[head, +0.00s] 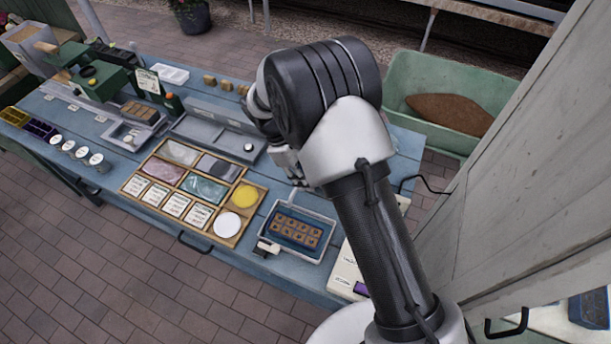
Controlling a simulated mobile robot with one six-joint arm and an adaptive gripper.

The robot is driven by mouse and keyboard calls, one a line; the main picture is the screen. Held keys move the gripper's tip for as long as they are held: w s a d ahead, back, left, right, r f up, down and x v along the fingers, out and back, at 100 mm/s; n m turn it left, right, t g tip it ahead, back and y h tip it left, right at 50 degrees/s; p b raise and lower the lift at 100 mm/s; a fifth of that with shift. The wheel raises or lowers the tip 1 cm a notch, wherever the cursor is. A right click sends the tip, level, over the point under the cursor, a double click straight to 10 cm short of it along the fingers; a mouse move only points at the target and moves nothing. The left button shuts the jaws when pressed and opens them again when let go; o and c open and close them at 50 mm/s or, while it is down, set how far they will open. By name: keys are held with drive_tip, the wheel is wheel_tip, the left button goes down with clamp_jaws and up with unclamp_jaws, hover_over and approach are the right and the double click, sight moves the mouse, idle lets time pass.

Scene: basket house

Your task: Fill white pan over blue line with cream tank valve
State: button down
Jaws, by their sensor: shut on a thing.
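A white pan (326,247) sits at the table's front right, holding several small brown soil blocks (289,237) on a dark blue bed. I cannot make out a blue line or a water level in it. A cream box (345,262) with a purple label is just right of the pan, partly behind my arm; I cannot tell if it is the tank. No valve is clearly visible. My gripper (297,174) shows only in part behind my wrist, above the table behind the pan. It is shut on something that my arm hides.
A wooden compartment tray (243,233) with packets and round yellow and white items lies left of the pan. Grey trays, a green machine (103,75) and several jars stand farther left. A green bin (408,68) is at back right. A grey wall (530,130) closes the right side.

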drive_tip(key=c, duration=1.4)
unclamp_jaws()
drive_tip(key=shift+r, duration=0.1)
drive_tip(key=v, duration=1.2)
